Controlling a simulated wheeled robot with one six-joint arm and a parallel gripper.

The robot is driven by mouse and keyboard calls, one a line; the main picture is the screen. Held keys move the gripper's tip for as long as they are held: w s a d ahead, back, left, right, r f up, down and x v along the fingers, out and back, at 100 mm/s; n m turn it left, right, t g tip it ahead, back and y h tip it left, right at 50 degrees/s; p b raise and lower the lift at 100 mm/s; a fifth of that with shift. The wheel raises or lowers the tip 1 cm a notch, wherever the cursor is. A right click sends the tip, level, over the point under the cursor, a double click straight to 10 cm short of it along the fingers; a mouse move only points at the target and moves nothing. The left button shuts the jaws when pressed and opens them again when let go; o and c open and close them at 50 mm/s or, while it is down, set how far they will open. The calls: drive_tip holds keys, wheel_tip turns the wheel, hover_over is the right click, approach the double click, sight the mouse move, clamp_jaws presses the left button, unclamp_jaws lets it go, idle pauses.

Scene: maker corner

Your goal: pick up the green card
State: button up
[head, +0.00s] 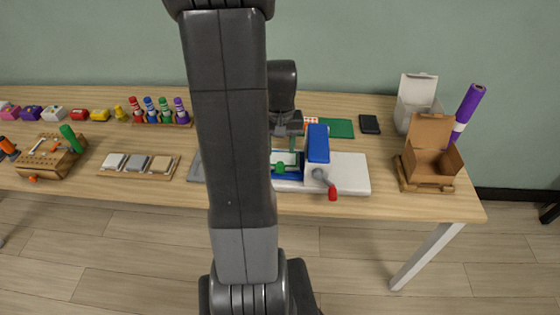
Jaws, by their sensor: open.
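A flat dark green rectangle (339,128), which looks like the green card, lies on the table to the right of my gripper. My gripper (291,131) points down over the left part of a blue vise (318,146) and is apart from this rectangle. It is open. A small upright green piece shows just below the fingers; I cannot tell what it belongs to. My arm hides the middle of the table and part of the gripper.
The vise has a red-tipped crank (332,193) and sits on a white board (351,174). A black flat object (369,124) lies right of the green rectangle. An open cardboard box (433,163) and a purple roll (468,105) stand at the right.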

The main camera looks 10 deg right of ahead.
sight(280, 164)
drive_tip(key=shift+s+f, duration=0.15)
drive_tip(key=shift+f, duration=3.1)
clamp_jaws()
